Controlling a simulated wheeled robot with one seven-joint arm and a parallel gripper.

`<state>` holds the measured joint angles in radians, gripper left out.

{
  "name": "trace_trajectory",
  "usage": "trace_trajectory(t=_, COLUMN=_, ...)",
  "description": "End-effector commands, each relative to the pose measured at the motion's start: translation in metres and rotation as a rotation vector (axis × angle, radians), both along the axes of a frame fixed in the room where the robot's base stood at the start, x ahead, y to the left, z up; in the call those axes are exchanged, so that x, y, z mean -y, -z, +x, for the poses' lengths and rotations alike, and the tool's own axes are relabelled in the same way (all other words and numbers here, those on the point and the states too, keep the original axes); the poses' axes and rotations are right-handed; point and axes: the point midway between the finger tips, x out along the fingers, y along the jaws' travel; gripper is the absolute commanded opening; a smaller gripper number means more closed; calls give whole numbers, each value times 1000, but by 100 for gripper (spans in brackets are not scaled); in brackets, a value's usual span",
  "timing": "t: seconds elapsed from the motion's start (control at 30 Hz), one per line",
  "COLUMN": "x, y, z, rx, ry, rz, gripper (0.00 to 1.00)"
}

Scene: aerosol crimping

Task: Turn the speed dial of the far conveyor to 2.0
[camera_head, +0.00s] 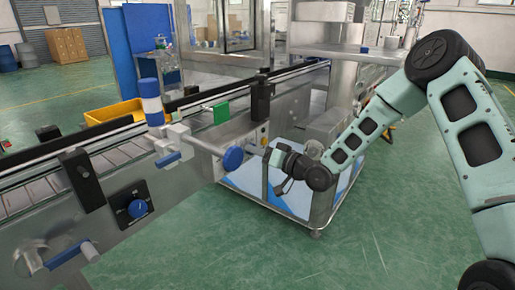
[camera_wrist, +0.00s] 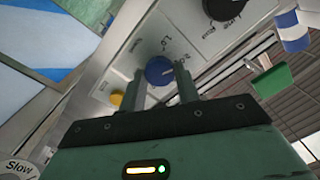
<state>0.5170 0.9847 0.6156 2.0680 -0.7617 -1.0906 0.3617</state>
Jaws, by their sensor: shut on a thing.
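In the wrist view, a blue speed dial (camera_wrist: 160,71) sits on a light metal panel between the two fingers of my gripper (camera_wrist: 160,82). The gripper is shut on the dial, one finger on each side. Printed scale marks are beside the dial; one looks like 1.0, and another is partly covered by a finger. I cannot read the pointer's exact setting. In the head view, my gripper (camera_head: 267,154) reaches the conveyor's side panel from the right. The gripped dial is not clearly visible there.
A large blue round knob (camera_head: 233,158) on a rod stands close to my gripper. Another blue dial (camera_head: 138,208) is on a black plate at the near left. The wrist view shows a black knob (camera_wrist: 226,8) and a yellow button (camera_wrist: 116,98) near the dial. Green floor is clear at front right.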

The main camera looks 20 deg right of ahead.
Motion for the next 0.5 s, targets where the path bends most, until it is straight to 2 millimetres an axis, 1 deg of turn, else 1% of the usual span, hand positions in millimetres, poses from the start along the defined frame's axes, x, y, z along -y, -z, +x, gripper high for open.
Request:
trace_trajectory(t=0.23, x=1, y=0, z=0, rx=-65, ry=1, rz=86, gripper=9)
trace_trajectory(t=0.5, x=1, y=1, z=0, rx=-87, ry=2, rz=118, gripper=9)
